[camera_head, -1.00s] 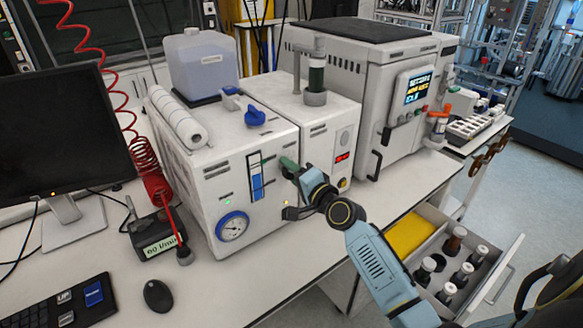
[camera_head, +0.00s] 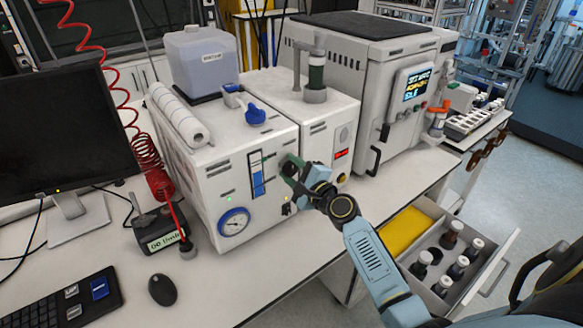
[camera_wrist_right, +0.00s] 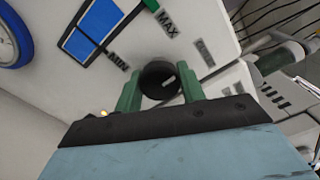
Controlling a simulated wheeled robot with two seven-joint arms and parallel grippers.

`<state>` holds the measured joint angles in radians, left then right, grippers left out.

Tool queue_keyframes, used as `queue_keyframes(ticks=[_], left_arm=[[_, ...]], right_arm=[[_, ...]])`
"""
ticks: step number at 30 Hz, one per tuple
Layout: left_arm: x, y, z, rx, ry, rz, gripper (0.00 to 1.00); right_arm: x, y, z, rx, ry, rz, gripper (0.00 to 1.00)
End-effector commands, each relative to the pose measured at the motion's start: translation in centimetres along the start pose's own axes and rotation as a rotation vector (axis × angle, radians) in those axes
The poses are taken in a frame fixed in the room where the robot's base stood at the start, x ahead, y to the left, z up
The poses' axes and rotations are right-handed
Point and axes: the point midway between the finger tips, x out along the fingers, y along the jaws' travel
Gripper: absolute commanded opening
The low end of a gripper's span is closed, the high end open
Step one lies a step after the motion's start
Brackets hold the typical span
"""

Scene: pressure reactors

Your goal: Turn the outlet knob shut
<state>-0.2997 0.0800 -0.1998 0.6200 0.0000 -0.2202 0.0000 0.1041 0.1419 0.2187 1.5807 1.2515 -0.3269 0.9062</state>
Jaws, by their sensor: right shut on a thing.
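A round black knob (camera_wrist_right: 158,79) with a white pointer mark sits on the front of the white machine (camera_head: 215,180). In the right wrist view it lies between the two green fingers of my right gripper (camera_wrist_right: 160,88), which is shut on it. Labels, one reading MAX, are beside the knob; I see no label naming it the outlet. In the head view my right gripper (camera_head: 291,170) is against the machine's front and its fingers hide the knob. My left gripper is not in view.
A blue level window (camera_head: 257,174) and a round gauge (camera_head: 234,223) are left of the gripper. A blue valve handle (camera_head: 255,114) is on top of the machine.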

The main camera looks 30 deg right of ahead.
Motion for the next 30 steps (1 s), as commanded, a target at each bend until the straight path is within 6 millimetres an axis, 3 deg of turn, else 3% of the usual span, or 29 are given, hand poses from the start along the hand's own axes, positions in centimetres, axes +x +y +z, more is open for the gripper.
queue_keyframes(ticks=[17, 18, 23, 30], left_arm=[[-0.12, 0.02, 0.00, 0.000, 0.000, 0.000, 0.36], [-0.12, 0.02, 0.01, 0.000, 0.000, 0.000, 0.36], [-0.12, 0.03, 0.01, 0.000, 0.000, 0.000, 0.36], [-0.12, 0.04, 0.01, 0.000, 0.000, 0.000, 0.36]], right_arm=[[0.00, 0.01, -0.02, 0.040, 0.000, 0.000, 0.17], [0.00, 0.01, -0.02, 0.040, 0.000, 0.000, 0.41], [0.00, 0.01, -0.01, 0.039, 0.000, 0.000, 0.61], [-0.01, 0.01, -0.01, 0.037, 0.000, 0.000, 0.61]])
